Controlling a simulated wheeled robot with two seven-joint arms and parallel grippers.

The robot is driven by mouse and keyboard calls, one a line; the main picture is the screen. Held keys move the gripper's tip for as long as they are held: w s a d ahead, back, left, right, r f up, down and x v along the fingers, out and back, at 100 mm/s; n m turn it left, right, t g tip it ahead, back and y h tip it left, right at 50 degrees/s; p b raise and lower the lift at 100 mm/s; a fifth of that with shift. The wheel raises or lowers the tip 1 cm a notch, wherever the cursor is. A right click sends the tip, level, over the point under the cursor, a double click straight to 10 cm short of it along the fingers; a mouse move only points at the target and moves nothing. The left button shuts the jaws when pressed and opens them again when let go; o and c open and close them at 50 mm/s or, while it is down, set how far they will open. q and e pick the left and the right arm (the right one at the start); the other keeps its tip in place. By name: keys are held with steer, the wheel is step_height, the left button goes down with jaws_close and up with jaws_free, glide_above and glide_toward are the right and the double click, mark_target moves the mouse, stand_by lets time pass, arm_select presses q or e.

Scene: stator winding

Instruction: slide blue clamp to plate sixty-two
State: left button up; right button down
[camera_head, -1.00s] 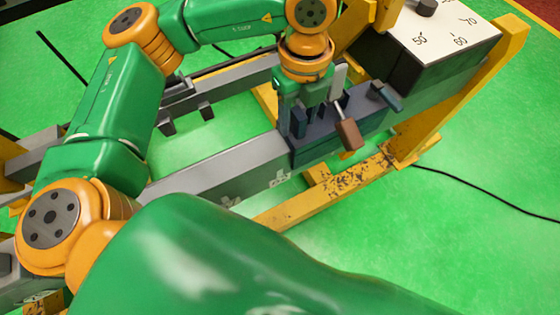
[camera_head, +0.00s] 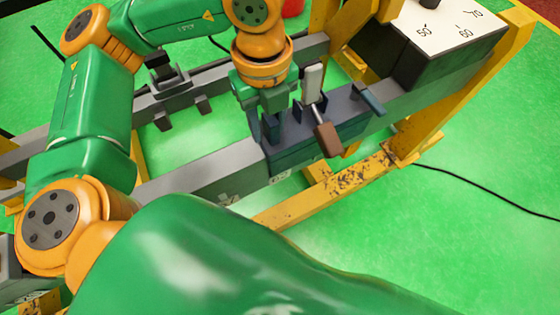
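The blue clamp (camera_head: 332,134) is a dark blue block on the near grey rail (camera_head: 205,174). It carries a brown-ended lever (camera_head: 327,138), a light grey upright lever (camera_head: 313,82) and a blue-grey handle (camera_head: 368,98). My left gripper (camera_head: 271,132) points down at the clamp's left end, its fingers against or around dark upright parts there. Whether the fingers are closed on the clamp is hidden. Small white-marked plates (camera_head: 228,198) show on the rail's near side, left of and under the clamp; their numbers are too small to read. My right gripper is out of view.
A box with a white dial (camera_head: 450,32) marked 50, 60 and 70 stands at the rail's right end. Yellow frame beams (camera_head: 350,185) run below and right. A second grey rail (camera_head: 215,78) lies behind. A black cable (camera_head: 480,183) lies on the green floor.

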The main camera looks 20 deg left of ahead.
arm_select(q)
steer(key=shift+s+a+f+b, duration=0.1)
steer(key=shift+s+a+b, duration=0.2)
steer(key=shift+s+a, duration=0.6)
steer(key=shift+s+a+b, duration=0.2)
steer(key=shift+s+a, duration=0.5)
steer(key=shift+s, duration=0.3)
steer(key=shift+s+a+b, duration=0.2)
steer(key=shift+s+a, duration=0.5)
steer(key=shift+s, duration=0.3)
steer(key=shift+s+a, duration=0.2)
steer(key=shift+s, duration=0.1)
steer(key=shift+w+d, duration=0.15)
steer(key=shift+w, duration=0.05)
steer(key=shift+o, duration=1.4)
